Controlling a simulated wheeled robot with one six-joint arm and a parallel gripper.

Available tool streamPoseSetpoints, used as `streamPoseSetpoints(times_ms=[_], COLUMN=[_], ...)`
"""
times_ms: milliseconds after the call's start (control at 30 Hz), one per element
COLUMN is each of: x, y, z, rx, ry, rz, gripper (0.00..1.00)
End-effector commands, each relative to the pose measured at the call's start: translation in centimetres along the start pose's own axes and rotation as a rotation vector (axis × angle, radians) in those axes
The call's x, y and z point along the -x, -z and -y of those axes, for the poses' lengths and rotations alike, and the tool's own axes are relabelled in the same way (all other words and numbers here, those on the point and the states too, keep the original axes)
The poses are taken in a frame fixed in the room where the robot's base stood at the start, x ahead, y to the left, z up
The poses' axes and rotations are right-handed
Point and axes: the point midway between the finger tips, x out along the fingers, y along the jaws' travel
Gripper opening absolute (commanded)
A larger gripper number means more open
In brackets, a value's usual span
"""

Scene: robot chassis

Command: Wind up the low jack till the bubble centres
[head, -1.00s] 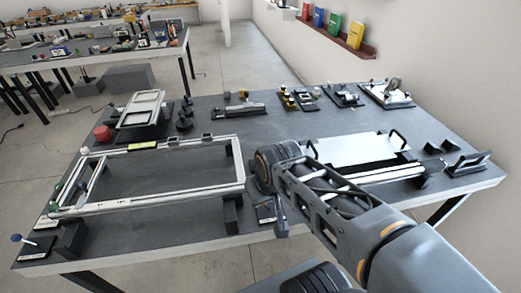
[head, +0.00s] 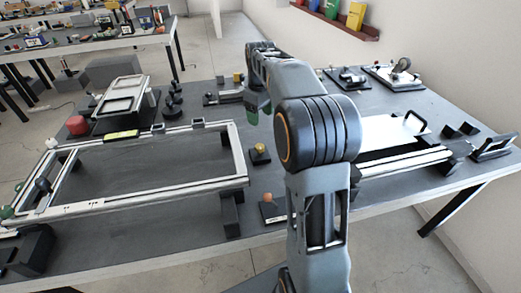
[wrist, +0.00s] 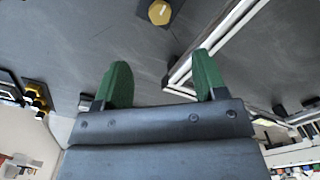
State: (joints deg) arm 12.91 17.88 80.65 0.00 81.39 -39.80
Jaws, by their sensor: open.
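A silver rectangular chassis frame (head: 150,198) lies raised on black supports over the table. A yellow-green level strip (head: 121,134) sits on its far rail; its bubble is too small to read. Round knobs show near the frame: yellow (head: 260,148), orange (head: 267,197), green (head: 6,212) and white (head: 52,143). I cannot tell which jack is low. My gripper (head: 259,109), with green fingertips, is above the table just right of the frame's far right corner. In the wrist view my gripper (wrist: 162,70) is open and empty, and a yellow knob (wrist: 160,12) lies beyond the fingertips.
A red knob (head: 77,125) and a tray-like frame (head: 124,92) stand at the back left. A white panel (head: 388,131) with black handles and a silver rail (head: 405,162) lie at the right. Small black fixtures line the back. Bare table shows inside the chassis frame.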

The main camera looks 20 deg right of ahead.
Motion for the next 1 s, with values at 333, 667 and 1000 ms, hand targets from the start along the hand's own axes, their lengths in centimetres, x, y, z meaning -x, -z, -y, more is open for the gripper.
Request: streamPoseSetpoints(times_ms=[333, 667, 1000], x=[-6.2, -11.4, -13.4], y=[0.0, 0.0, 0.1], z=[-0.1, -0.1, -0.1], rx=[0.005, 0.004, 0.004], ry=[0.004, 0.002, 0.001], rz=[0.005, 0.003, 0.001], gripper=[0.65, 0.65, 0.65])
